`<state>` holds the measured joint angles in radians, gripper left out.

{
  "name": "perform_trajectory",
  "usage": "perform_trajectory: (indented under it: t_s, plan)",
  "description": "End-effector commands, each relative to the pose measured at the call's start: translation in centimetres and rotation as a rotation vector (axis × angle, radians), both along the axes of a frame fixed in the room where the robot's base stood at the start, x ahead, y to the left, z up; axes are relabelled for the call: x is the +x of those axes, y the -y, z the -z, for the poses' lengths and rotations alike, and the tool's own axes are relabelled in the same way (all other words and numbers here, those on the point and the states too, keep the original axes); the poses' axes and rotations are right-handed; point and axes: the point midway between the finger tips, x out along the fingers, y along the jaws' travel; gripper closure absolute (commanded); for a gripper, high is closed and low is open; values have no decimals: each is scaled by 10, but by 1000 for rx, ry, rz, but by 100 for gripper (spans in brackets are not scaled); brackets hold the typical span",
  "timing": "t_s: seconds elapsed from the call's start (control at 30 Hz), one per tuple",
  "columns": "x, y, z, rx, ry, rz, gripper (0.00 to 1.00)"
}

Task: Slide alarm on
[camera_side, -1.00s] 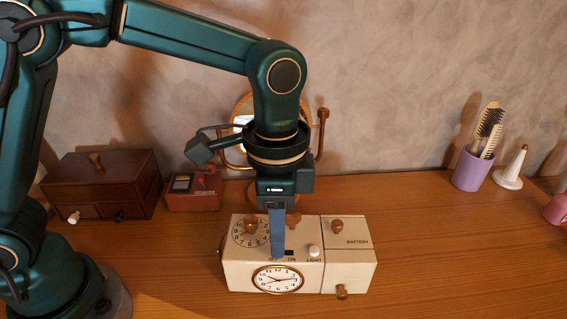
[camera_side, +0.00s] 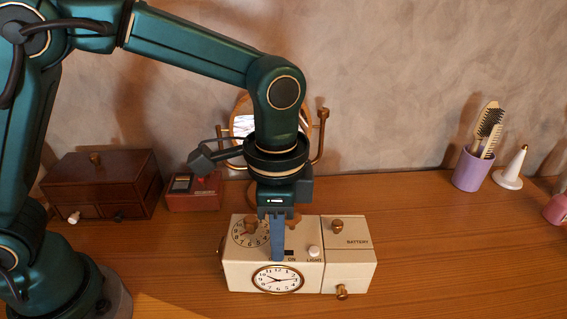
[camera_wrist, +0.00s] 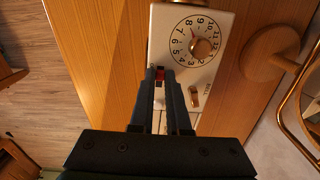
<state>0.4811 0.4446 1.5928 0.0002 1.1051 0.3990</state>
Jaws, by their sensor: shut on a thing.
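The cream alarm clock box (camera_side: 310,262) stands on the table, with a round white clock face (camera_side: 278,279) on its front and a number dial on top. The words ON, LIGHT and BATTERY are on it. My gripper (camera_side: 277,256) points down onto its top, just left of the ON label. In the wrist view my gripper (camera_wrist: 166,76) is shut at the alarm switch, where a bit of red (camera_wrist: 159,76) shows between the fingertips. The fingers hide most of the switch. The dial (camera_wrist: 199,42) lies just beyond them.
A dark wooden box (camera_side: 100,185), a small red box (camera_side: 193,194) and a round mirror stand behind. A purple cup (camera_side: 470,169) with brushes is far right. The table right of the clock is clear.

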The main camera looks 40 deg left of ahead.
Motion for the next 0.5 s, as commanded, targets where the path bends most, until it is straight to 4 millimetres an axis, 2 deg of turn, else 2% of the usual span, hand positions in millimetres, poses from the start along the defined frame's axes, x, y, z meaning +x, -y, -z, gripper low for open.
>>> perform_trajectory:
  t_s: [0.5]
  plan:
    - [5, 6, -1, -2, 3, 0, 100]
